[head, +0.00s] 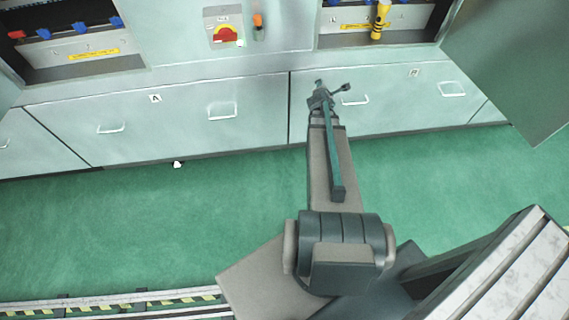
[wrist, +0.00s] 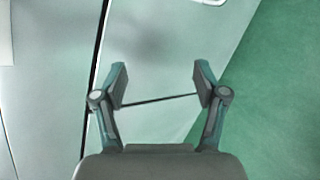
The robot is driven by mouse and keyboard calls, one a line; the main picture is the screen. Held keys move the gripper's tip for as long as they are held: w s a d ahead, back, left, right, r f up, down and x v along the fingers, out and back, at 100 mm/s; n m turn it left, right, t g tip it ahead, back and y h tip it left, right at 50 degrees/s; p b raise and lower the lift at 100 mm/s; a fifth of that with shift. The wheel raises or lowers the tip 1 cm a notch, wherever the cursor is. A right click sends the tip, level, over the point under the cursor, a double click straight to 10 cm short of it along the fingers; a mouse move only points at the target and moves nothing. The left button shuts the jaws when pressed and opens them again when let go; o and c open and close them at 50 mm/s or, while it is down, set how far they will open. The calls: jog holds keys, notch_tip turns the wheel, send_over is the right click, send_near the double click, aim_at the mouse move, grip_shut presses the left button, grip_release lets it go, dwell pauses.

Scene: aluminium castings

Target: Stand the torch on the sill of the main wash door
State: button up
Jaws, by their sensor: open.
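The torch (head: 380,20), yellow with black bands, stands upright at the front of the right-hand opening in the head view. I cannot tell which opening is the main wash door. My gripper (head: 330,88) is in front of the lower panels, below and left of the torch. In the wrist view my gripper (wrist: 158,82) is open and empty, facing a pale panel; the torch is not seen there.
A red rotary switch (head: 225,34) and an orange-topped item (head: 258,26) are on the wall between the openings. Lower panels carry protruding handles (head: 222,111). A large grey-green panel (head: 515,70) juts in at right. Green floor (head: 200,220) is mostly clear.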

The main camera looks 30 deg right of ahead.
jog(key=s+a+f+m+g+y, duration=0.2)
jog(key=s+a+f+m, duration=0.15)
jog(key=a+f, duration=0.35)
jog(key=s+a+f+m+g+y, duration=0.15)
jog(key=s+a+f, duration=0.3)
jog(key=a, duration=0.45)
jog(key=s+a+f+m+g+y, duration=0.1)
jog(key=s+a+f+m+g, duration=0.25)
jog(key=a+f, duration=0.4)
jog(key=s+a+f+m+g+y, duration=0.1)
jog(key=s+a+m+g, duration=0.2)
jog(key=s+a, duration=0.6)
jog(key=s+a+f+m+g+y, duration=0.1)
jog(key=s+a+m+g, duration=0.3)
jog(key=s+a, duration=0.5)
jog(key=s+y, duration=0.1)
jog(key=s, duration=0.4)
jog(key=shift+s+a, duration=0.25)
jog(key=shift+a, duration=0.05)
jog(key=shift+o, duration=0.2)
jog(key=shift+f, duration=0.1)
